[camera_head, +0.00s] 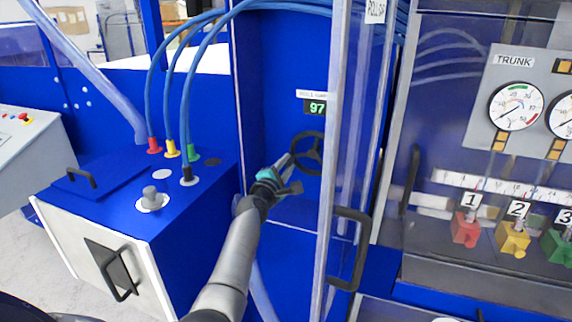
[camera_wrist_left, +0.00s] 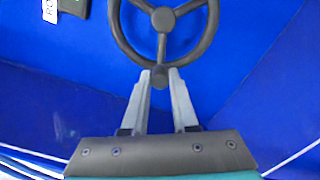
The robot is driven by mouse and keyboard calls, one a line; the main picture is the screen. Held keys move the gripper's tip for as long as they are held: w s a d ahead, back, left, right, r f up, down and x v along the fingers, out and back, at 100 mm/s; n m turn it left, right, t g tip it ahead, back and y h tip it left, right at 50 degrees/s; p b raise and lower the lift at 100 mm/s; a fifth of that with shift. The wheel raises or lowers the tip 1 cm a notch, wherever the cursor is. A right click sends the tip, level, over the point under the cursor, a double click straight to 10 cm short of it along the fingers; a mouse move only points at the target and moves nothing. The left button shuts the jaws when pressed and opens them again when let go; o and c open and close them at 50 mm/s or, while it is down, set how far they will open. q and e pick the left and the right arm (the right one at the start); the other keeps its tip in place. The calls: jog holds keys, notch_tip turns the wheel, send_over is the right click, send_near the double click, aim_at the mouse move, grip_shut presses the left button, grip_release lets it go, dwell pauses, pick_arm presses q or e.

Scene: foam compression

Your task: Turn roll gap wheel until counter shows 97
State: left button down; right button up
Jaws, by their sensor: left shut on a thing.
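The dark roll gap wheel (camera_head: 309,152) is mounted on the blue panel in the head view. Above it the green counter (camera_head: 317,107) reads 97. My left gripper (camera_head: 292,166) reaches up to the wheel from the lower left. In the left wrist view the wheel (camera_wrist_left: 164,22) shows with its spokes, and my left gripper (camera_wrist_left: 162,76) is shut on the knob at the bottom of its rim. A corner of the counter housing (camera_wrist_left: 74,8) shows at the top left there. My right gripper is not in view.
A clear door (camera_head: 338,180) with a black handle (camera_head: 348,248) stands just right of the wheel. A blue box (camera_head: 120,205) with coloured hose fittings is to the left. Gauges (camera_head: 516,106) and numbered coloured blocks (camera_head: 466,228) are at the right.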

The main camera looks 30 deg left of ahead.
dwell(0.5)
pick_arm(q)
jog(key=c, duration=0.7)
grip_release()
jog(key=shift+s+d, duration=0.15)
jog(key=shift+s, duration=0.45)
jog(key=shift+p+v, duration=1.1)
jog(key=shift+v, duration=5.9)
jog(key=shift+f, duration=0.25)
